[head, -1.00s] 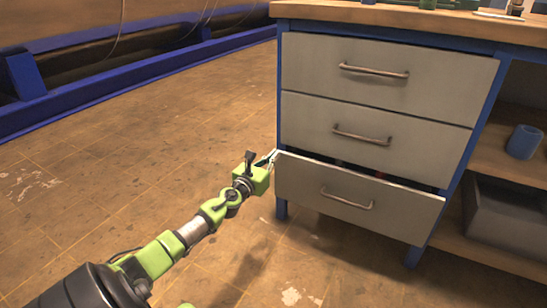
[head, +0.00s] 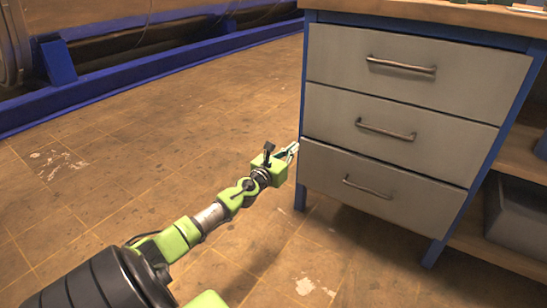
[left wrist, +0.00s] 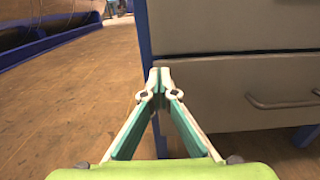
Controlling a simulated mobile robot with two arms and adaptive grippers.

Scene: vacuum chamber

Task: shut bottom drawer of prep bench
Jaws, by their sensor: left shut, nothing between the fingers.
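The prep bench's bottom drawer (head: 378,190) is grey with a metal bar handle (head: 368,187). Its front now sits level with the drawers above, with no open gap along its top edge. In the left wrist view the bottom drawer front (left wrist: 235,95) and its handle (left wrist: 285,103) show at the right. My left gripper (head: 293,148) is shut and empty, at the left edge of the drawer front by the blue bench leg. In the left wrist view its closed fingertips (left wrist: 158,75) are before that corner; I cannot tell if they touch it. My right gripper is not in view.
The middle drawer (head: 390,130) and top drawer (head: 420,68) are shut. At the right, the bench's open shelves hold a grey bin (head: 517,212). A blue-framed structure (head: 60,75) stands at the back left. The floor (head: 130,180) between is clear.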

